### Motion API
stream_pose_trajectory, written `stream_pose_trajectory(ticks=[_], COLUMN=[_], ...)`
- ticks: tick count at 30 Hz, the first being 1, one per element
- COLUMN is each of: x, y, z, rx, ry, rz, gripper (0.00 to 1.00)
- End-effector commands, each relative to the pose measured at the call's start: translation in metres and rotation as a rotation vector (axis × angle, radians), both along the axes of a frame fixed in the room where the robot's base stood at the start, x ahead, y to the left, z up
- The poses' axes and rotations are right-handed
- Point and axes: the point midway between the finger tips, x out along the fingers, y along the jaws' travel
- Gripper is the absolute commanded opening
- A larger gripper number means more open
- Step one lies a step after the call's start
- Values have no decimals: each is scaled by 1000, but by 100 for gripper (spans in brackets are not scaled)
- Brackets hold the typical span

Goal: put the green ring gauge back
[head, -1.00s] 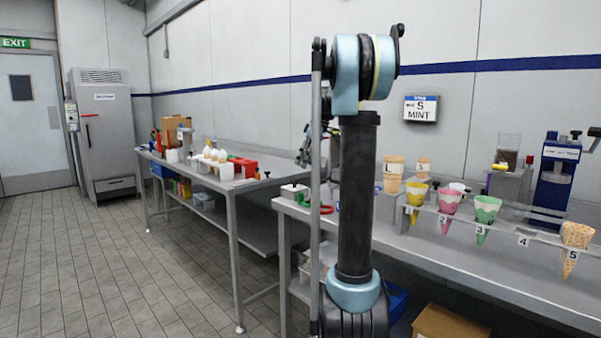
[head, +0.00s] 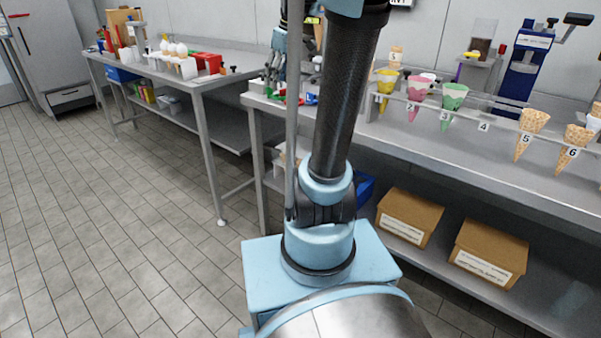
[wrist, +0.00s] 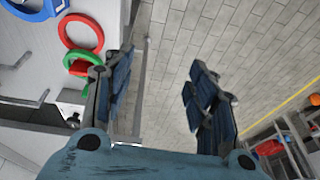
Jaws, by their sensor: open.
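The green ring gauge (wrist: 69,61) is at the left of the wrist view, beside my left finger, with a bit of red showing inside its opening. A larger red ring (wrist: 62,33) is just above it, and a blue ring-like piece (wrist: 32,12) is at the top left corner. My gripper (wrist: 165,95) is open, with its two dark fingers wide apart and only floor seen between them. The green ring is outside the fingers; I cannot tell whether it touches the left one. In the head view my arm hides much of the gripper and this bench end.
The bench on the right holds a rack of numbered slots with a yellow cone (head: 386,80), a pink cone (head: 418,90) and a green cone (head: 452,98). Cardboard boxes (head: 410,215) sit on its lower shelf. A second table (head: 215,84) stands left; the tiled floor (head: 110,230) is clear.

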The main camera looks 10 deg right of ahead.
Motion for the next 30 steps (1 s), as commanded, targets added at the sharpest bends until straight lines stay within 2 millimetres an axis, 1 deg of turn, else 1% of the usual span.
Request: stream_pose_trajectory(ticks=[1, 6, 11, 12, 14, 18, 21, 24, 27, 30], x=[-19, -75, -124, -136, -154, -192, -214, -230, -239, -243], y=[1, 2, 0, -1, -3, -7, -10, -12, -11, -11], z=[-10, -46, -85, -96, -112, -151, -177, -197, -210, -215], rx=[-6, -24, -41, -45, -52, -64, -72, -76, -81, -81], ry=[7, 27, 41, 43, 47, 51, 52, 51, 50, 49], rz=[-31, -153, -270, -299, -342, -443, -506, -554, -585, -600], gripper=[52, 52, 52, 52, 52, 52, 52, 52, 52, 52])
